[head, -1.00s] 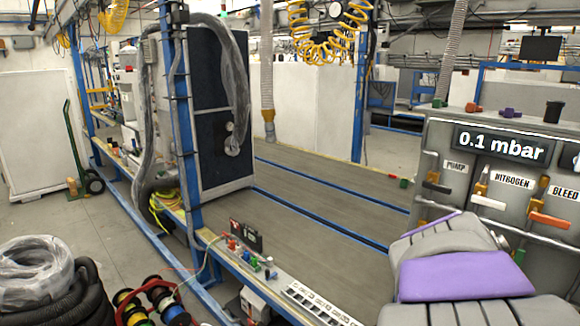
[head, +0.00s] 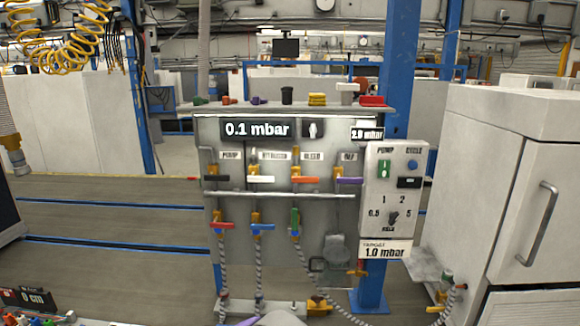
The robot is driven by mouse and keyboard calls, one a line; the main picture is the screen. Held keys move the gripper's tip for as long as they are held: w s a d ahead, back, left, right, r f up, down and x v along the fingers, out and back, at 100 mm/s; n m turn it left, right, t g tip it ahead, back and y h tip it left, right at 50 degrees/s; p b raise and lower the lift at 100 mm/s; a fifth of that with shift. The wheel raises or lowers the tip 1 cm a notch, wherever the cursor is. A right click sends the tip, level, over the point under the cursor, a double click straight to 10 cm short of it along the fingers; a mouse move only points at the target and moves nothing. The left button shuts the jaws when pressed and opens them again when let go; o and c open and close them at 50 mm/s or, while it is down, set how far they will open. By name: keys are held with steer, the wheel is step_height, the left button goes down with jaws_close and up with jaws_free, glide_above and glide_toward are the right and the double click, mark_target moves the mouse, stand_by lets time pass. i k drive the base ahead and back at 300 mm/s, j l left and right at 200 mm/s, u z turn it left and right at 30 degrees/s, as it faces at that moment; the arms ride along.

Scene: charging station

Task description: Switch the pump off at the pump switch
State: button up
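The pump switch (head: 384,169) is a small green rocker under the label PUMP, at the upper left of a light grey control box (head: 378,214). The box is on the right side of the valve panel (head: 228,147), in front of a blue post. A blue CYCLE button (head: 412,165) sits to the right of the switch, with a black piece (head: 409,183) below it. A dial (head: 393,218) is lower down, over a target plate (head: 384,251) reading 1.0 mbar. My gripper is not in view, so its opening and distance from the switch cannot be seen.
The panel display (head: 257,129) reads 0.1 mbar. Hoses (head: 258,270) hang beneath. A white cabinet (head: 535,190) with a handle stands close on the right. A blue post (head: 400,60) rises behind the box.

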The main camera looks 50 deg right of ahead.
mark_target(383, 172)
steer(key=z, duration=2.05)
